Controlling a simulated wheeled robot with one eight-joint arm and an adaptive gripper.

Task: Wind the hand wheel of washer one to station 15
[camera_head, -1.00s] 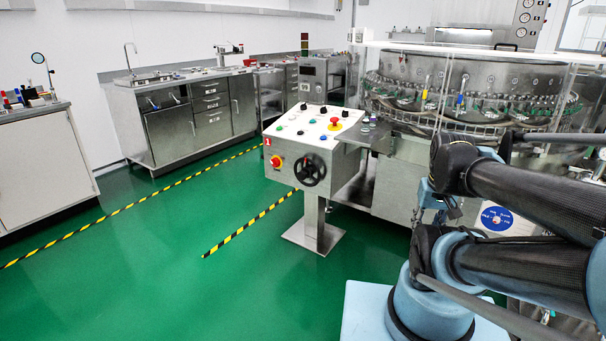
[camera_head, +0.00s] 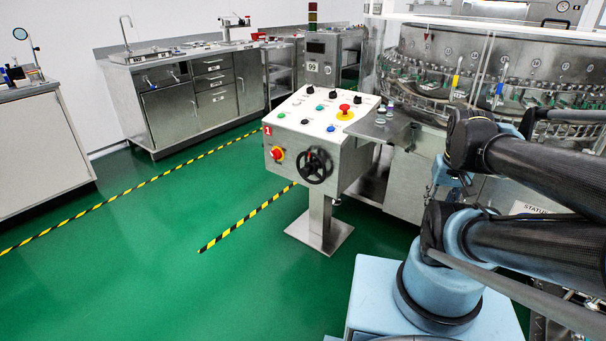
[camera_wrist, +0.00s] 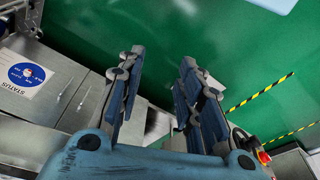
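The black hand wheel (camera_head: 316,166) is on the front face of the pedestal control box (camera_head: 345,155), which bears a red label "1". In the head view the washer (camera_head: 470,55) stands behind and right of the box, with small numbered discs around its drum; I cannot read which station is set. My gripper (camera_wrist: 162,57) is open and empty in the wrist view, its two blue-grey fingers apart over green floor. My gripper is away from the wheel.
The box top carries buttons and a red emergency stop (camera_head: 344,109); a red knob (camera_head: 277,154) is left of the wheel. A steel side table (camera_head: 382,128) adjoins the box. Green floor is free in front and left, with yellow-black floor tape (camera_head: 245,217). Steel cabinets (camera_head: 190,95) line the wall.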

